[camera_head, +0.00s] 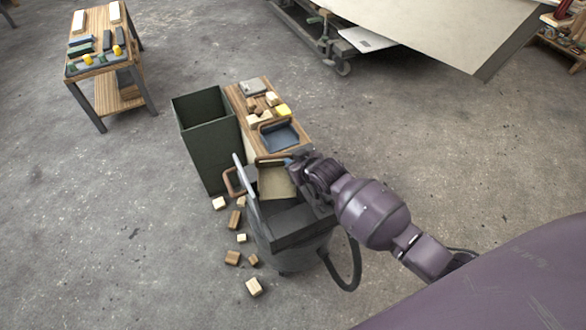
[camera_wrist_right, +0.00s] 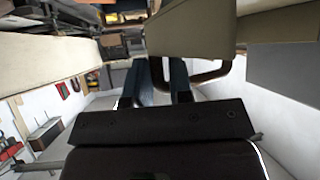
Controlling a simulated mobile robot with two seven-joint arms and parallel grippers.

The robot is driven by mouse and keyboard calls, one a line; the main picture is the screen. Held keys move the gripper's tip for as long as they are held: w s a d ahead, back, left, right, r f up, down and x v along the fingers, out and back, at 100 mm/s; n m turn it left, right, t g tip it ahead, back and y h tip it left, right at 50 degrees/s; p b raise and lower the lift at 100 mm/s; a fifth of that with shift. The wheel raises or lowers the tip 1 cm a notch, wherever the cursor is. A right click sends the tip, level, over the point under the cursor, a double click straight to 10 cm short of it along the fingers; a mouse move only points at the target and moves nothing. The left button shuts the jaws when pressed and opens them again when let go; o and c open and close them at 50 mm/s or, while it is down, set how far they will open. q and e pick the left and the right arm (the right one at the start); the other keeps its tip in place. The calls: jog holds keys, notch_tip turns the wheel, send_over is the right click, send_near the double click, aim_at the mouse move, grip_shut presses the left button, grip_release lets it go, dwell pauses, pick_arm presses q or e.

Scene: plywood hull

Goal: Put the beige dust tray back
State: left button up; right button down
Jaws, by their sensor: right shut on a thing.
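The beige dust tray (camera_head: 276,184) is in the middle of the head view, over the open top of a dark grey round machine (camera_head: 290,245). Its brown handle (camera_head: 272,159) is at the far end of the tray. My right gripper (camera_head: 291,163) is at this handle and shut on the tray; the exact grip is partly hidden by the wrist. In the right wrist view the tray (camera_wrist_right: 188,30) is above the blue fingers (camera_wrist_right: 160,85), with the brown handle (camera_wrist_right: 213,76) beside them. I cannot tell whether the tray touches the machine. My left gripper is not in view.
A wooden bench (camera_head: 240,95) behind holds a blue tray (camera_head: 280,138) and several blocks. A tall dark green bin (camera_head: 206,135) stands to its left. A pale upright panel (camera_head: 245,185) stands at the machine's left.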

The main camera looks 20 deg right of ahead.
jog(key=shift+f+b, duration=0.45)
jog(key=shift+f, duration=1.55)
jog(key=shift+f, duration=0.25)
jog(key=c, duration=1)
grip_release()
jog(key=r+p+v, duration=0.1)
jog(key=p+v, duration=0.3)
jog(key=v, duration=0.8)
jog(key=shift+r, duration=0.15)
